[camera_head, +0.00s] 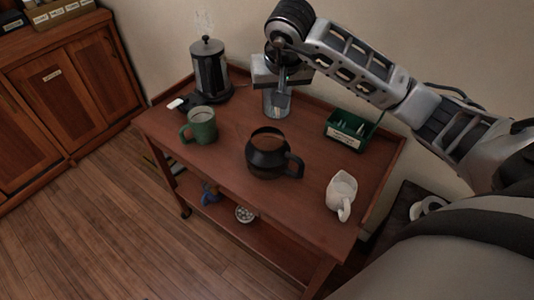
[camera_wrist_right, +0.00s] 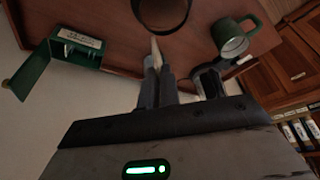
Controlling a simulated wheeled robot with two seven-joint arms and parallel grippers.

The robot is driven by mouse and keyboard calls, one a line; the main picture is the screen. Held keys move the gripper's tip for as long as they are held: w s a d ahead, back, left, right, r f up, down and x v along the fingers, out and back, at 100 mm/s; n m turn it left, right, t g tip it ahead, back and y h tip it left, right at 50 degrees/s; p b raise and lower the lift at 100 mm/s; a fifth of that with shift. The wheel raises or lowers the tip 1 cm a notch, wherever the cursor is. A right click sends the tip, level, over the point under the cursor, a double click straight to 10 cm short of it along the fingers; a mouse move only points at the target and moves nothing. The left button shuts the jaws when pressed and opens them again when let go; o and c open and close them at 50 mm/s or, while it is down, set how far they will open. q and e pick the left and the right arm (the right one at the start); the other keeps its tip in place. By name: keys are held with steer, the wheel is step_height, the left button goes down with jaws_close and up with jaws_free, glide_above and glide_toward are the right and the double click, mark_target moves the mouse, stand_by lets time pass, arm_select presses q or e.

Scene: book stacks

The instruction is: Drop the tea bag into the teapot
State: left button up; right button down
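The teapot (camera_head: 266,161) is a dark, round, open-topped pot with a handle on its right, standing mid-table. Its dark rim also shows at the top of the right wrist view (camera_wrist_right: 163,22). My right gripper (camera_head: 281,98) points down above the back of the table, behind the teapot and apart from it. In the right wrist view its fingers (camera_wrist_right: 160,76) are close together on a thin pale piece, seen edge-on, which looks like the tea bag (camera_wrist_right: 156,53). An open green box (camera_head: 347,130) with several pale packets stands at the right. My left gripper is not in view.
A green mug (camera_head: 200,126) stands left of the teapot and a white pitcher (camera_head: 341,194) at the front right. A French press (camera_head: 209,72) stands at the back left. The table (camera_head: 229,165) is clear between mug and teapot.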

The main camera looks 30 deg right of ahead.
mark_target(277, 111)
steer(key=shift+f+b, duration=1.6)
steer(key=shift+f, duration=1.05)
steer(key=c, duration=1.6)
jaws_free()
steer(key=shift+o, duration=0.2)
steer(key=p+v, duration=0.2)
steer(key=v, duration=1.4)
